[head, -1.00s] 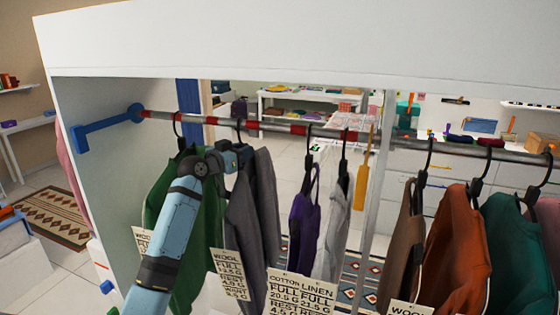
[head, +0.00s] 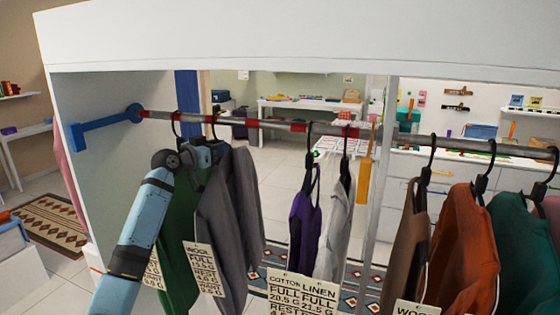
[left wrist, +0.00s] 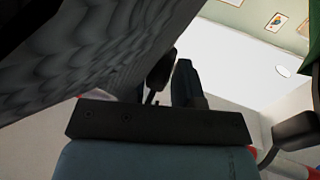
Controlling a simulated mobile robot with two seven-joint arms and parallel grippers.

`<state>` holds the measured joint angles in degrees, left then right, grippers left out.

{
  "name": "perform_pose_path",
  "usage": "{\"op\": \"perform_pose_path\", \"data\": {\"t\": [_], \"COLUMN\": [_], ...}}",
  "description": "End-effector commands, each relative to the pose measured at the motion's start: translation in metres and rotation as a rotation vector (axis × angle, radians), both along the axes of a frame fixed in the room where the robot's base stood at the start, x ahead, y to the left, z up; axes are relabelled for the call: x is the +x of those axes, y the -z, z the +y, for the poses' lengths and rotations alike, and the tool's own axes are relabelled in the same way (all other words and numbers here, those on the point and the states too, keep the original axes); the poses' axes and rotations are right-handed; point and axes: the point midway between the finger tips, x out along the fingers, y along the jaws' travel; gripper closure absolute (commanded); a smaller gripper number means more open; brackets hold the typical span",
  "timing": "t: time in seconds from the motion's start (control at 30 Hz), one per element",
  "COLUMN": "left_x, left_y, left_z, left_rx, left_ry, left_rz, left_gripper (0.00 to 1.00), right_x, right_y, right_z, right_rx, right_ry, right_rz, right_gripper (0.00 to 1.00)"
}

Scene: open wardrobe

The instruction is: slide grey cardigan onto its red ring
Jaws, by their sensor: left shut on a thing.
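The grey cardigan (head: 235,210) hangs from a black hanger on the rod, with a wool tag at its left edge. Its hook (head: 214,128) meets the rod at or very near a red ring (head: 208,119); the hook partly covers that spot, so I cannot tell if it is centred. My left gripper (head: 203,153) is shut on the hanger just under the hook. In the left wrist view the fingers (left wrist: 170,82) are close together by a dark hanger part, and grey cloth (left wrist: 85,50) fills the upper left. My right gripper is not in view.
A green garment (head: 178,240) hangs close on the left, partly behind my arm. A purple garment (head: 304,220) and a white one (head: 335,230) hang to the right, past a gap. More red bands (head: 250,123) mark the rod (head: 275,125). A white upright (head: 382,190) stands further right.

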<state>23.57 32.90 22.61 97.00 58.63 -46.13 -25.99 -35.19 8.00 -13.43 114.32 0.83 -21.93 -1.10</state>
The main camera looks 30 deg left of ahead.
Motion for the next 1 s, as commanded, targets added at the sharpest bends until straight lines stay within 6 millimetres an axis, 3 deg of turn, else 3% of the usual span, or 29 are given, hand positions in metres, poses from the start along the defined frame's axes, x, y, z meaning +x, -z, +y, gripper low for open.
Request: {"op": "perform_pose_path", "data": {"t": [0.07, 0.1, 0.2, 0.57, 0.77, 1.0], "left_x": [-0.002, -0.001, -0.001, -0.005, -0.037, -0.093], "left_y": [0.003, 0.001, 0.001, 0.003, 0.005, 0.004], "left_z": [0.007, 0.006, 0.006, 0.006, 0.008, 0.013], "left_rx": [0.0, -0.001, -0.001, 0.0, 0.003, 0.002], "left_ry": [-0.002, -0.001, 0.0, 0.0, 0.0, -0.001], "left_rz": [0.001, 0.001, 0.001, 0.005, 0.005, 0.004], "left_gripper": [0.87, 0.63, 0.4, 0.4, 0.4, 0.4], "right_x": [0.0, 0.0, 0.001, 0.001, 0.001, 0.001], "right_y": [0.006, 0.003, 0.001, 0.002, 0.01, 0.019], "right_z": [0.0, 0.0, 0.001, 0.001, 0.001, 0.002], "right_rx": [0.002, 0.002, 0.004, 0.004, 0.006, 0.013], "right_ry": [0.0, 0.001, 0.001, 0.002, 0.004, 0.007], "right_rz": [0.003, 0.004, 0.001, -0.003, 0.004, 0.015], "right_gripper": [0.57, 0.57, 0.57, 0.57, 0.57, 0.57]}}
